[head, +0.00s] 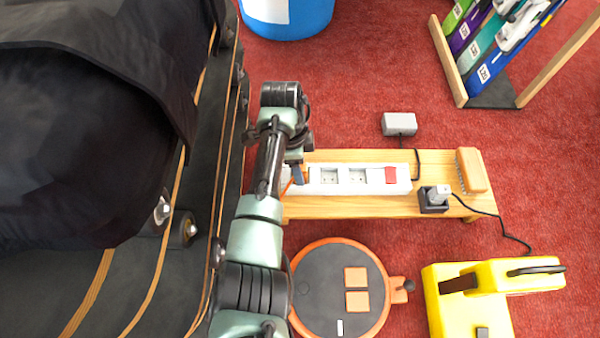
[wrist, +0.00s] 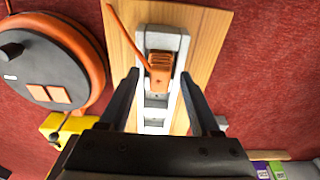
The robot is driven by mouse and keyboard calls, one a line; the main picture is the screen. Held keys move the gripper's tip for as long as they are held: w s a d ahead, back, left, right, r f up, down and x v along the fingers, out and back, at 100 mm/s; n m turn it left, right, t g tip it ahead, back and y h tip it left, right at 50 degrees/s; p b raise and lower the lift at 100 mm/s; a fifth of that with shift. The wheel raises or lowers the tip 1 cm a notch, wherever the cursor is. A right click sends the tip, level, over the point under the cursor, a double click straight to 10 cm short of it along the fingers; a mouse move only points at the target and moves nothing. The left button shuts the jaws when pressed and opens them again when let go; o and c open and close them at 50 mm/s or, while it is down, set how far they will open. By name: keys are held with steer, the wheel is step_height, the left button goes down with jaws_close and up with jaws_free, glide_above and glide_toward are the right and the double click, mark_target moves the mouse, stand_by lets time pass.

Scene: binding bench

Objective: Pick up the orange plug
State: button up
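The orange plug (wrist: 160,72) sits at one end of the white power strip (wrist: 152,124) in the wrist view, with an orange cord running from it to the upper left. In the head view my arm mostly hides that end of the strip (head: 375,188), and only a sliver of orange shows there. My gripper (wrist: 160,76) is open, with one finger on each side of the plug in the picture and visible gaps to both. I cannot tell how far above the plug the fingertips are.
The strip lies on a wooden bench (head: 350,211). A black plug block (head: 433,205), a brush (head: 471,170) and a grey box (head: 399,124) are nearby. An orange-rimmed round reel (head: 325,270) and a yellow case (head: 460,311) stand in front. A blue bin (head: 310,28) is behind.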

jaws_close()
steer(key=shift+r, duration=0.1)
step_height(320, 180, up, 10)
steer(key=p, duration=0.8)
steer(key=c, duration=0.7)
jaws_free()
jaws_close()
